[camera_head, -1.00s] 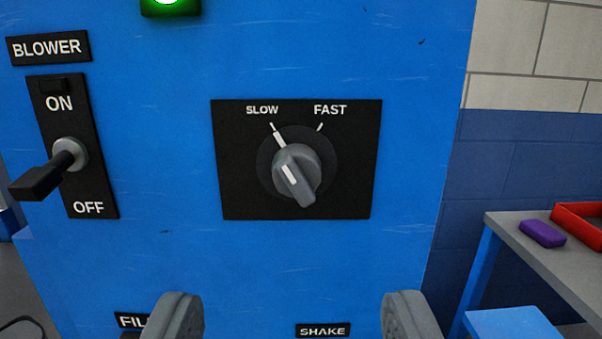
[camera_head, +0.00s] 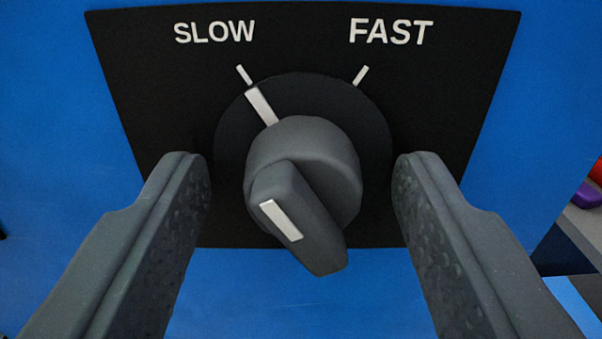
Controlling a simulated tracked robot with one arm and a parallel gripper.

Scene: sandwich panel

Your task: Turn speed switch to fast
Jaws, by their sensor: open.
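The speed switch (camera_head: 305,180) is a grey rotary knob with a raised grip bar and white pointer lines. It sits on a black plate (camera_head: 130,60) with SLOW at upper left and FAST at upper right. Its white pointer lines up with the SLOW mark. My gripper (camera_head: 302,175) is open, with one finger on each side of the knob. Gaps show between the knob and both fingers, so it appears untouched. How deep the fingertips reach relative to the knob is hard to tell.
The blue panel (camera_head: 50,150) surrounds the black plate. At the right edge, a purple object (camera_head: 587,196) and part of a red object (camera_head: 597,170) show beside the panel. The space around the knob is clear.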

